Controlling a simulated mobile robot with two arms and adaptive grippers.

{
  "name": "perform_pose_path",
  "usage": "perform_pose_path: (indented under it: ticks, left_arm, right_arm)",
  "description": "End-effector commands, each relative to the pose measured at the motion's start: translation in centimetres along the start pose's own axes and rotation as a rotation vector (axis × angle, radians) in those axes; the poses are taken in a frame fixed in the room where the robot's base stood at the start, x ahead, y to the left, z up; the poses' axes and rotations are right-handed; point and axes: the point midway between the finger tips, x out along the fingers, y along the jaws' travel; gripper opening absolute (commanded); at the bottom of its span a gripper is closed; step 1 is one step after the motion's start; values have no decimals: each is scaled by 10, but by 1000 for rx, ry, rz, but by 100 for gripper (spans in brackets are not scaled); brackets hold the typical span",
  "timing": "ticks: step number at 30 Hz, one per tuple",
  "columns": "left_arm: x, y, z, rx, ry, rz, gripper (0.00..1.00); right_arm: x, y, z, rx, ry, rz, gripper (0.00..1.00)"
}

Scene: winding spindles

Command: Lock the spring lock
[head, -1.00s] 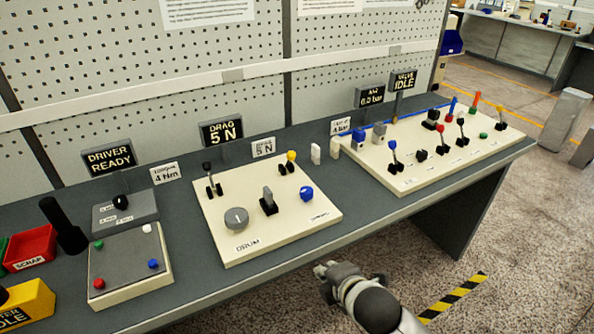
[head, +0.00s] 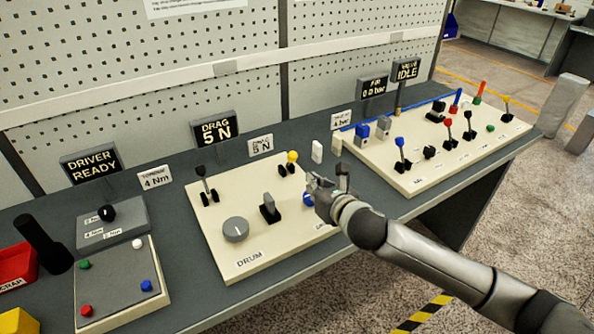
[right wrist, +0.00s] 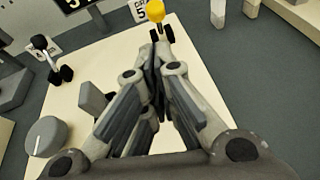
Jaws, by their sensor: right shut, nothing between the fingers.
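The cream drum panel (head: 240,262) carries a grey drum knob (head: 235,229), a grey upright handle (head: 269,207), a black-tipped lever (head: 205,183), a yellow-tipped lever (head: 289,163) and a blue knob (head: 307,200). No readable label tells me which is the spring lock. My right gripper (head: 318,190) is shut and empty over the panel's right edge, partly covering the blue knob. In the right wrist view its closed fingers (right wrist: 155,75) point toward the yellow-tipped lever (right wrist: 156,20); the blue knob is hidden there. My left gripper is out of view.
A second cream panel (head: 400,182) with several coloured levers stands to the right. A driver panel (head: 118,285) with coloured buttons and a black upright handle (head: 42,244) are at left. Sign displays line the back of the bench (head: 180,205).

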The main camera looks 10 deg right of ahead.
Motion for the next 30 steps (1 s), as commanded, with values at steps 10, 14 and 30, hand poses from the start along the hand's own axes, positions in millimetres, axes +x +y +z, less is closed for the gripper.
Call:
perform_pose_path:
  ticks: [10, 14, 30]
  left_arm:
    - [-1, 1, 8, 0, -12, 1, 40]
    - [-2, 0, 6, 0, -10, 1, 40]
    - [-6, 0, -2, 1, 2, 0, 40]
  right_arm:
    - [6, 0, 0, 6, 1, -1, 0]
    - [20, 0, 1, 7, 1, -1, 0]
    - [89, 0, 0, 6, 2, -2, 0]
